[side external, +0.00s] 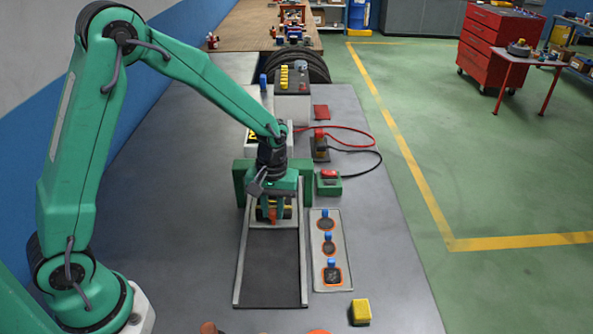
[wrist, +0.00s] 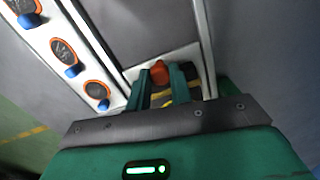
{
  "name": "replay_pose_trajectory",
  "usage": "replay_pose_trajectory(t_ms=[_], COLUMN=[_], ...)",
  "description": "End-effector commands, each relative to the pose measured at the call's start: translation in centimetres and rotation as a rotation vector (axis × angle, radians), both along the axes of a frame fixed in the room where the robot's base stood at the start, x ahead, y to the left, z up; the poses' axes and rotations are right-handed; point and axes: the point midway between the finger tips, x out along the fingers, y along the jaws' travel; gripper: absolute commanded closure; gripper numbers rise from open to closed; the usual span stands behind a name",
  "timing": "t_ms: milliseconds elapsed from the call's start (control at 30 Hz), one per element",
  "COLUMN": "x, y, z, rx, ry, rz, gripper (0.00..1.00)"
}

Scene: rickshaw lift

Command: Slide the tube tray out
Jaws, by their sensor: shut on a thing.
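My gripper (side external: 273,216) points down at the near side of a green frame (side external: 305,183) on the grey bench. Its fingers are shut on a small orange-red handle; in the wrist view the handle (wrist: 158,70) shows between the two green fingers. The tube tray (side external: 287,213), a dark body with yellow marking, sits behind the handle, at the far end of two pale rails. My gripper and wrist hide most of it, so I cannot tell whether it holds tubes. The dark track (side external: 272,268) between the rails is bare.
A green box with a red button (side external: 329,175) and red and black cables lie farther back right. A yellow block (side external: 361,311) lies near the front edge.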

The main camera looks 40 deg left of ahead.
Motion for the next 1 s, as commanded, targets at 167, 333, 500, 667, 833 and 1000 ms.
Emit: replay_pose_trajectory(t_ms=[167,333,500,667,833,1000], x=[-1.1,-3.2,-5.7,-8.3,-10.7,-12.5], y=[-1.4,-3.5,-6.1,-8.6,-11.1,-12.8], z=[0.1,0.1,0.1,0.1,0.1,0.1], rx=[0.001,0.003,0.006,0.01,0.014,0.018], ry=[-0.003,-0.003,-0.002,0.0,0.001,0.002], rz=[-0.005,-0.008,-0.009,-0.01,-0.01,-0.008], gripper=[1.0,1.0,1.0,1.0,1.0,1.0])
